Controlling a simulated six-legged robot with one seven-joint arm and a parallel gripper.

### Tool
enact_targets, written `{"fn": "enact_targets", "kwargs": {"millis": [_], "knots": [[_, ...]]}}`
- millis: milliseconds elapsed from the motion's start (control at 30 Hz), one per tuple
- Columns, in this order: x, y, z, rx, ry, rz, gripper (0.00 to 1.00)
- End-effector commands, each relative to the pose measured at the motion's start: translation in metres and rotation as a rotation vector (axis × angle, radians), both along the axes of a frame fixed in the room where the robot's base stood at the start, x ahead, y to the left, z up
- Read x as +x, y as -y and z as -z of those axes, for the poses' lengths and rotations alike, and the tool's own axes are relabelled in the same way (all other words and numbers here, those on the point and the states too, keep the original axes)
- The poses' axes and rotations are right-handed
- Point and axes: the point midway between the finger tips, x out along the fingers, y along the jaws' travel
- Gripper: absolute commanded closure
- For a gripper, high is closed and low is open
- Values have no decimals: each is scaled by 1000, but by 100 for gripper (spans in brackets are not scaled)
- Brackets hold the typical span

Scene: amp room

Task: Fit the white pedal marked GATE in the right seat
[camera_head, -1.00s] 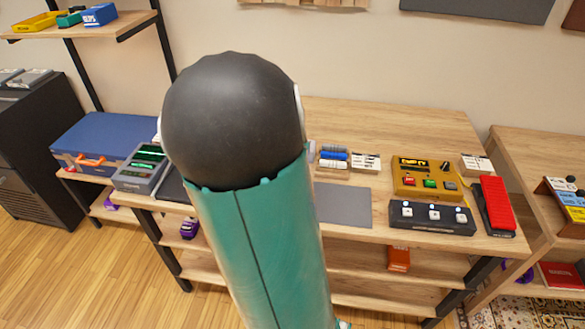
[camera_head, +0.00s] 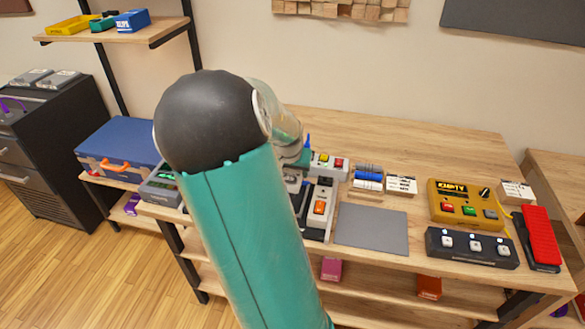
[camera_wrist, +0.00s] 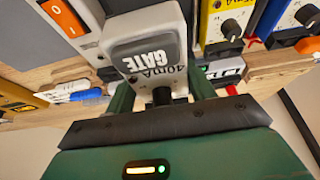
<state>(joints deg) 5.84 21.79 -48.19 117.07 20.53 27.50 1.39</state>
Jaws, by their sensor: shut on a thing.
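The white pedal marked GATE (camera_wrist: 143,30) is between the fingers of my gripper (camera_wrist: 160,98) in the wrist view, its lettering facing the camera. My gripper is shut on it. In the head view my gripper (camera_head: 303,158) shows only in part behind my arm, over the left part of the bench, and the GATE pedal cannot be made out there. A power strip with an orange switch (camera_head: 319,207) lies just below my gripper; its switch (camera_wrist: 65,17) also shows at upper left in the wrist view. The right seat cannot be made out; my arm hides much of that area.
A yellow pedal (camera_wrist: 226,18) and a blue-and-white pedal (camera_wrist: 292,18) stand close on the right in the wrist view. On the bench (camera_head: 400,130), a grey mat (camera_head: 372,229), a yellow unit (camera_head: 465,205), a black footswitch (camera_head: 470,246) and a red pedal (camera_head: 541,235) lie rightward.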

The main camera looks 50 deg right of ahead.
Motion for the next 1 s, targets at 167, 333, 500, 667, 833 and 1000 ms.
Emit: {"fn": "enact_targets", "kwargs": {"millis": [167,333,500,667,833,1000], "knots": [[-2,1,14,0,0,2,82],[-1,1,29,0,0,1,82],[0,1,44,-1,0,1,82],[2,1,56,-1,0,0,82],[3,1,62,-2,1,0,82],[4,1,63,-2,1,-1,82]]}}
